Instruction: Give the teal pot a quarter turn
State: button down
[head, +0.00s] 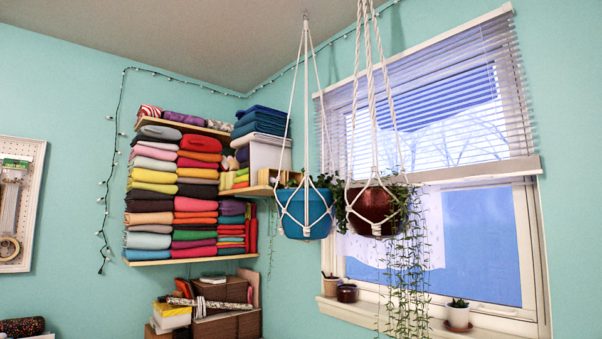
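The teal pot (305,214) hangs in a white rope hanger from the ceiling, left of the window. Ropes cross its front and knot beneath its rim. Some green leaves show above its rim. It hangs upright. My gripper and arm are not in view.
A dark red pot (374,208) hangs close on the right, with vines (407,280) trailing below. Shelves of folded fabric (178,190) stand behind on the left. The window sill (385,314) holds a small potted plant (458,314) and a dark jar (347,293). Air below the teal pot looks clear.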

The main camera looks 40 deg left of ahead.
aim_at(307, 213)
jog(key=z, duration=0.95)
jog(key=i, duration=0.1)
jog(key=u, duration=2.5)
jog(key=k, duration=0.95)
jog(key=u, duration=0.2)
jog(key=i, duration=0.95)
jog(key=z, duration=0.05)
jog(key=k, duration=0.2)
jog(key=u, duration=0.05)
